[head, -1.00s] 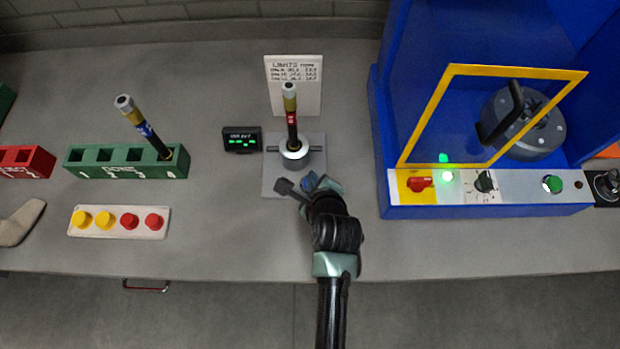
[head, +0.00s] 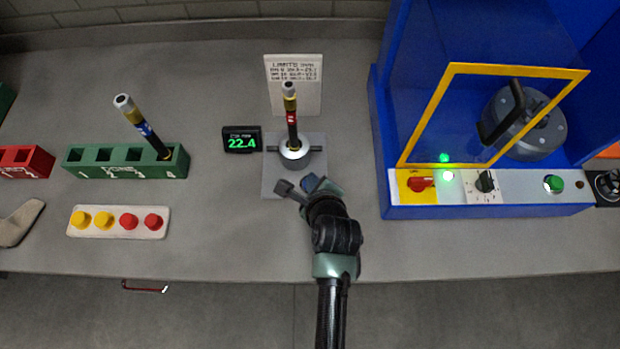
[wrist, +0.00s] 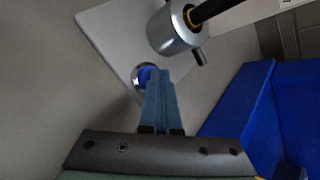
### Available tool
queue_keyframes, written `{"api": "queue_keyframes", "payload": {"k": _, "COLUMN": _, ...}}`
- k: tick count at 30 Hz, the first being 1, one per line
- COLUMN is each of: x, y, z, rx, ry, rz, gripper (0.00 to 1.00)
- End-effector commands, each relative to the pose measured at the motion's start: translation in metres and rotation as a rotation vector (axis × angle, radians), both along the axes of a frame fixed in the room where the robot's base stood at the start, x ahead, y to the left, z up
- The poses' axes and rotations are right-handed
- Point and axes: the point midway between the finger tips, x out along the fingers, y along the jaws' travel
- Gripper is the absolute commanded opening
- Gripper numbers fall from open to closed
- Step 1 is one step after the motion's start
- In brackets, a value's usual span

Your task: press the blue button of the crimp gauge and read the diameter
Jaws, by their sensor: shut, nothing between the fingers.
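The crimp gauge is a grey plate (head: 312,184) with a metal holder (head: 294,153) on it. A dark hose with a red band (head: 292,118) stands upright in the holder. The gauge's display (head: 241,140) stands to the left and reads 22.4 in green, with small text above it. The blue button (wrist: 147,76) sits in a metal ring on the plate in the wrist view, partly hidden by my fingertips. My gripper (wrist: 160,75) is shut and empty, its tips at the button. I cannot tell whether the tips touch it.
A limits card (head: 295,84) stands behind the gauge. To the left are a green rack (head: 90,170) holding another hose and a white strip (head: 117,233) with yellow and red caps. A blue machine (head: 400,211) with a yellow-framed guard stands close on the right.

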Motion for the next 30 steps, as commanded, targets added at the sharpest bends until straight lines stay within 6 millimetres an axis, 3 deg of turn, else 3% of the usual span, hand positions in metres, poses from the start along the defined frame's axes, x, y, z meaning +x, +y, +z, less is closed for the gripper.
{"api": "queue_keyframes", "payload": {"k": 13, "x": -0.001, "y": 0.000, "z": 0.017, "rx": 0.000, "ry": 0.004, "rz": 0.001, "gripper": 0.00}}
{"api": "queue_keyframes", "payload": {"k": 25, "x": -0.001, "y": 0.000, "z": 0.018, "rx": 0.000, "ry": 0.002, "rz": 0.001, "gripper": 0.00}}
{"api": "queue_keyframes", "payload": {"k": 30, "x": -0.001, "y": 0.000, "z": 0.029, "rx": 0.000, "ry": 0.001, "rz": 0.000, "gripper": 0.00}}
